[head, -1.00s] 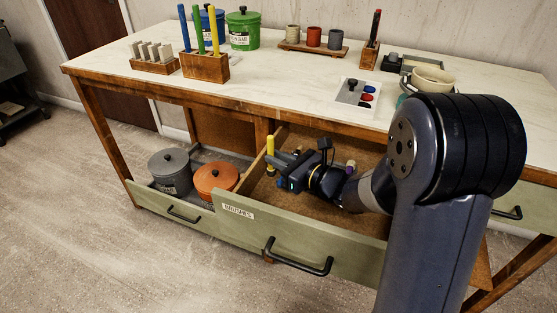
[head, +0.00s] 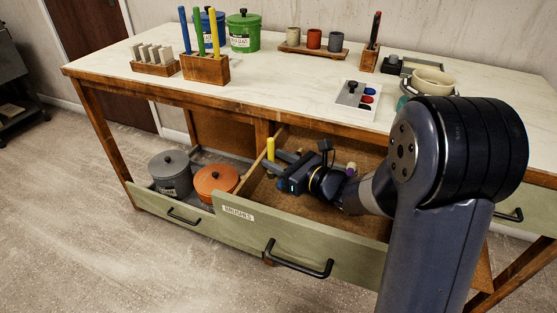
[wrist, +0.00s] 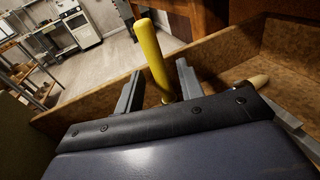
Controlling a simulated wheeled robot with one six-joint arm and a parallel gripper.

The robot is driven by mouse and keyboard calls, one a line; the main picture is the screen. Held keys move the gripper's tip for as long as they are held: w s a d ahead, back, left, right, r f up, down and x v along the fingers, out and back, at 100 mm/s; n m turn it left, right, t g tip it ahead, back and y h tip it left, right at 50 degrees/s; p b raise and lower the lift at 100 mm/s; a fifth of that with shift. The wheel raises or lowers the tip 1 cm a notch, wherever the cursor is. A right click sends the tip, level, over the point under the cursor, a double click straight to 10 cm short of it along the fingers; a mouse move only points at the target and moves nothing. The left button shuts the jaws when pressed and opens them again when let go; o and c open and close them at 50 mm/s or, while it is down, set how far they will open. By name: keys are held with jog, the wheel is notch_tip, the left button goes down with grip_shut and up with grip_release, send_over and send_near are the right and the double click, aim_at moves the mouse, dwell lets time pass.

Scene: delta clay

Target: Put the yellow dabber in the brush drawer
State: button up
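The yellow dabber (head: 271,149) stands nearly upright, leaning slightly, inside the open brush drawer (head: 300,241), near the drawer's left wall. In the wrist view the dabber (wrist: 153,58) rises between the two fingers of my gripper (wrist: 160,86), with a gap on each side. My gripper (head: 279,164) is open and low inside the drawer. The drawer front carries a BRUSHES label.
A neighbouring open drawer holds a grey pot (head: 170,172) and an orange pot (head: 216,181). A pale wooden handle (wrist: 258,81) lies in the brush drawer, right of my gripper. A block (head: 205,68) with blue, green and yellow sticks stands on the tabletop.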

jog(key=v, duration=0.7)
jog(key=shift+s+d+r, duration=0.1)
jog(key=shift+s+d, duration=0.1)
jog(key=shift+c, duration=0.3)
dwell(0.7)
